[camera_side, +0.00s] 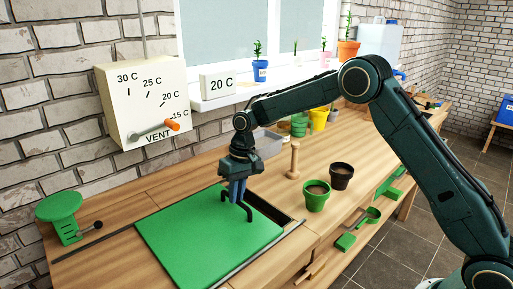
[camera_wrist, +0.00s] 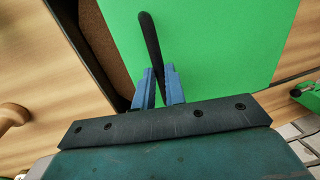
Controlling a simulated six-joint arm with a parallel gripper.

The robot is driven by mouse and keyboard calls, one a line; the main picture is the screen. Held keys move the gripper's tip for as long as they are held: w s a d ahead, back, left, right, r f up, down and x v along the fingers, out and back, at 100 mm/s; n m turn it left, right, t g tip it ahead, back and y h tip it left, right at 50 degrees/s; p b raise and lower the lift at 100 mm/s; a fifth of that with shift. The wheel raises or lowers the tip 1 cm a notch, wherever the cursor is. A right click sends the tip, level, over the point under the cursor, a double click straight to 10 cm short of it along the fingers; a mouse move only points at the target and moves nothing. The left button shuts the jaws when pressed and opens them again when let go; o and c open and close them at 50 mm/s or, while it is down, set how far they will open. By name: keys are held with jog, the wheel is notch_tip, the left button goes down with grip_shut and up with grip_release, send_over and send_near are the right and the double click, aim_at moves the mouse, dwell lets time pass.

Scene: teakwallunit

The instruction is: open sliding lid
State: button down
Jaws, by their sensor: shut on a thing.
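The sliding lid (camera_side: 195,238) is a flat green panel set into the wooden bench. It also fills the middle of the wrist view (camera_wrist: 220,45). A dark handle (camera_side: 249,211) stands on the lid near its right end, and it shows as a black bar in the wrist view (camera_wrist: 149,35). My gripper (camera_side: 237,193) is over that end, its blue fingers (camera_wrist: 158,82) shut on the handle. An open gap (camera_side: 268,207) lies beside the lid's right edge, with brown material inside (camera_wrist: 126,45).
A wooden peg (camera_side: 294,162), a green pot (camera_side: 316,196) and a dark pot (camera_side: 341,176) stand right of the gap. A green round-topped item (camera_side: 60,210) stands at the left. The vent box (camera_side: 143,98) is on the wall behind.

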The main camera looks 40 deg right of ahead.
send_over(184, 240)
dwell(0.3)
jog(key=c, duration=1.5)
grip_release()
jog(key=shift+o, duration=0.2)
jog(key=shift+r, duration=0.1)
notch_tip(184, 240, up, 13)
jog(key=d, duration=0.2)
jog(key=shift+d+r, duration=0.2)
jog(key=shift+d, duration=0.2)
jog(key=shift+r, duration=0.1)
